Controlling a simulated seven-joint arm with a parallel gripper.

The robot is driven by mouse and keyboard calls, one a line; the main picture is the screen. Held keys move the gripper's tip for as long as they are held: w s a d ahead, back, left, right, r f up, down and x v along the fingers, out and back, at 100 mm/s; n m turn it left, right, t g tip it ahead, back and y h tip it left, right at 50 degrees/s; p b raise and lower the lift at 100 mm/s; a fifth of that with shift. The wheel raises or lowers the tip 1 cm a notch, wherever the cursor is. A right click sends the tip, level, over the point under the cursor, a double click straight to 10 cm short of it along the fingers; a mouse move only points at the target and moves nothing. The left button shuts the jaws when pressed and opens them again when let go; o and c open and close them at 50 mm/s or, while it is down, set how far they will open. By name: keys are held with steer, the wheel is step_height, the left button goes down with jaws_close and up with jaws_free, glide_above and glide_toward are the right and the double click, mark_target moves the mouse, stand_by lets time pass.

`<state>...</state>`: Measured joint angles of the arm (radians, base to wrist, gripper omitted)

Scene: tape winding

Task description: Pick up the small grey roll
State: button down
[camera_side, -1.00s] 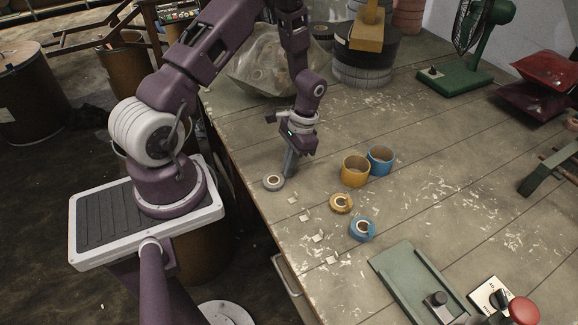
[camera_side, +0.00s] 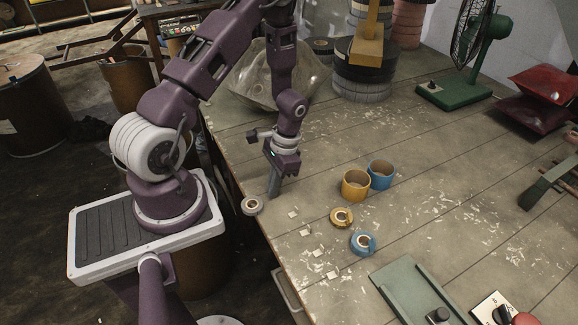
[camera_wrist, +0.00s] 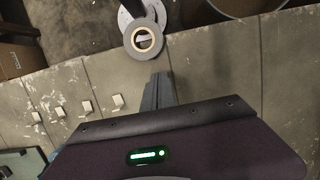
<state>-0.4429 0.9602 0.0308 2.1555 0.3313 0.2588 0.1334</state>
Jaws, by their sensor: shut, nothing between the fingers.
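The small grey roll (camera_side: 254,212) lies flat at the table's left edge in the side view. In the wrist view the grey roll (camera_wrist: 131,48) has a pale core and appears to overhang the edge partly. My gripper (camera_side: 273,195) is shut and empty, pointing down at the table just right of the roll. In the wrist view my gripper's fingertips (camera_wrist: 158,78) are close together, just below the roll. Whether they touch it, I cannot tell.
A yellow roll (camera_side: 334,223) and a blue roll (camera_side: 360,252) lie on the table (camera_side: 440,205) to the right. Yellow (camera_side: 355,192) and blue (camera_side: 382,182) cups stand behind them. Several pale scraps (camera_side: 293,214) lie nearby. Beyond the left edge is a drop to the floor.

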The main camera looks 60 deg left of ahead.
steer(key=shift+w, duration=1.1)
steer(key=v, duration=0.9)
steer(key=c, duration=1.9)
jaws_free()
steer(key=shift+r, duration=0.4)
steer(key=shift+c, duration=0.2)
steer(key=o, duration=0.3)
steer(key=shift+w+r, duration=0.1)
steer(key=o, duration=1.2)
steer(key=shift+c, duration=0.2)
steer(key=n+t+h, duration=0.1)
steer(key=n+t, duration=0.1)
steer(key=n, duration=1.1)
glide_toward(252, 208)
steer(key=shift+w+a+r, duration=0.2)
steer(key=shift+w+a, duration=0.1)
steer(key=shift+a, duration=0.15)
steer(key=shift+s+d+f+n+h, duration=0.15)
steer(key=shift+f+n+h, duration=0.15)
steer(key=shift+n, duration=0.2)
steer(key=f, duration=0.3)
steer(key=d+f, duration=0.1)
steer(key=f, duration=0.1)
steer(key=shift+s+f, duration=0.3)
steer(key=shift+s, duration=0.05)
steer(key=shift+f, duration=0.35)
